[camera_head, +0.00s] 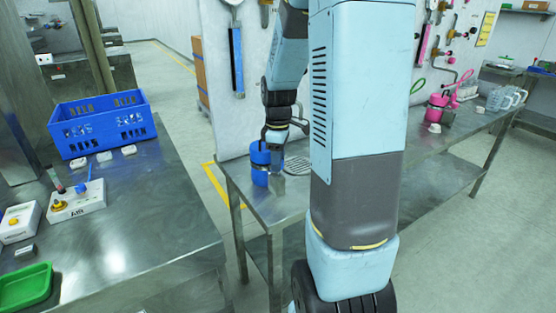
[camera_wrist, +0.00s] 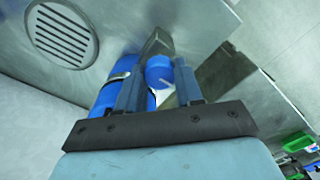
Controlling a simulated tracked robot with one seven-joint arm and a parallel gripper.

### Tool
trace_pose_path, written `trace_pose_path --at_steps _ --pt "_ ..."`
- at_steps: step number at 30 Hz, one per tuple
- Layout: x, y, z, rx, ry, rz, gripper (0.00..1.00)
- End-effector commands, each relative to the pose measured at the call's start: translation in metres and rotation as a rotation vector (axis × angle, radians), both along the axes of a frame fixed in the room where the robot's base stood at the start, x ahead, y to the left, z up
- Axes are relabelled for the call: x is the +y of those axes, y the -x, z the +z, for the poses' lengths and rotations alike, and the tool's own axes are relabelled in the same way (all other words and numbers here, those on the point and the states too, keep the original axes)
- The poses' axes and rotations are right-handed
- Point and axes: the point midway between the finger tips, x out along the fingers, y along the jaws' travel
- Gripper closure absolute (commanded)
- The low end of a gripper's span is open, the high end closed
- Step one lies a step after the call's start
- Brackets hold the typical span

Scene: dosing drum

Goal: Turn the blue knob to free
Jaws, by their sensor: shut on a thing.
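In the wrist view, the round blue knob (camera_wrist: 158,72) sits between the two fingers of my gripper (camera_wrist: 157,82), which is shut on it. A blue cylinder with a metal band (camera_wrist: 106,94) lies just left of the fingers in that view. In the head view, my gripper (camera_head: 274,138) reaches down at a blue drum (camera_head: 260,175) standing on the metal bench. The knob's marking and turn position cannot be read.
A round drain grate (camera_wrist: 62,35) is set in the bench (camera_head: 285,203) beside the drum. A panel with pipes and a blue gauge tube (camera_head: 236,60) stands behind. On the left table are a blue crate (camera_head: 102,125), a green tray (camera_head: 25,287) and white control boxes (camera_head: 77,205).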

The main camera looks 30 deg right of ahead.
Motion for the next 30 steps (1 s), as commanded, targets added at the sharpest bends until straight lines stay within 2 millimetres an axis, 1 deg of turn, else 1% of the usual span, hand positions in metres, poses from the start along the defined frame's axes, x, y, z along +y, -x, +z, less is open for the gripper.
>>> trace_pose_path --at_steps 9,10,17,26,30 --pt "-0.001 -0.001 0.001 -0.003 0.001 0.001 0.95" --pt "-0.001 -0.001 0.001 -0.003 0.001 0.001 0.61" --pt "0.000 -0.001 0.000 -0.001 0.001 0.000 0.39" --pt "0.000 0.000 0.002 -0.001 0.001 0.000 0.39" --pt "0.000 -0.001 0.015 -0.003 0.001 0.000 0.39"
